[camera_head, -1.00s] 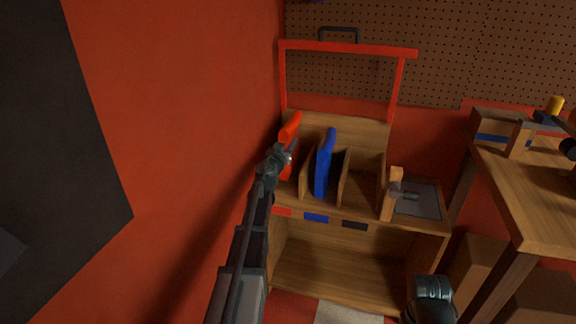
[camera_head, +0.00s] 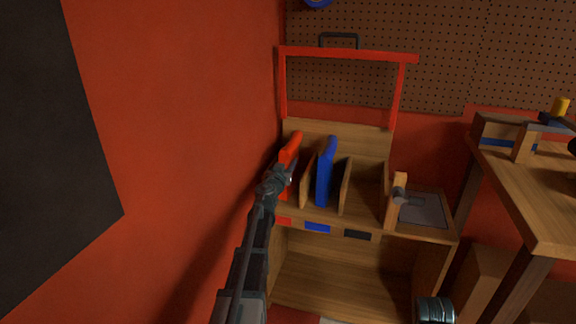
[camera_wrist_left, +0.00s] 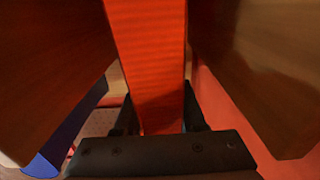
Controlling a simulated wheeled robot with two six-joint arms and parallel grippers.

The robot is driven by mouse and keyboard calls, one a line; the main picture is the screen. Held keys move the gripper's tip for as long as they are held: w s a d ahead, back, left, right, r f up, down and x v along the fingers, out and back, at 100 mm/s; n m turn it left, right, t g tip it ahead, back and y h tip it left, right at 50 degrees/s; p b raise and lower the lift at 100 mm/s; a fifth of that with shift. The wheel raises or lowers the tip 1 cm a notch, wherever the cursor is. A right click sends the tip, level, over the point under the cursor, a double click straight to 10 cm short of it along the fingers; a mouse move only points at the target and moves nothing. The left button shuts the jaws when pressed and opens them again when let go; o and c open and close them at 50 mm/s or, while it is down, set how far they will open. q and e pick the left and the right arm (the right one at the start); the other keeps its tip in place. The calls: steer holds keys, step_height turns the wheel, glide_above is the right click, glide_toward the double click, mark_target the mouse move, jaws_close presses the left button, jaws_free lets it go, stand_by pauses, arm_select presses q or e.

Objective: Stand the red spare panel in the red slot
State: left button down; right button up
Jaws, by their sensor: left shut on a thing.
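The red spare panel (camera_head: 291,151) is upright in the leftmost slot of the wooden rack, above the red label (camera_head: 284,221). My left gripper (camera_head: 275,181) is shut on its near edge. In the left wrist view the red panel (camera_wrist_left: 148,60) runs between the fingers (camera_wrist_left: 157,118), with a wooden wall on each side of it. The panel's lower edge is hidden, so I cannot tell whether it touches the slot floor. My right gripper is not in view.
A blue panel (camera_head: 325,172) stands in the middle slot, past a wooden divider (camera_head: 308,180). The slot above the black label (camera_head: 357,235) looks empty. A red wall (camera_head: 190,130) is close on the left. A wooden bench (camera_head: 540,205) stands at right.

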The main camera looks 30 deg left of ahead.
arm_select(q)
steer(key=c, duration=0.9)
jaws_free()
steer(key=shift+f, duration=0.15)
steer(key=shift+c, duration=0.2)
steer(key=o, duration=0.5)
steer(key=shift+c, duration=0.2)
steer(key=shift+r, duration=0.25)
steer(key=v, duration=1.2)
steer(key=shift+d, duration=0.1)
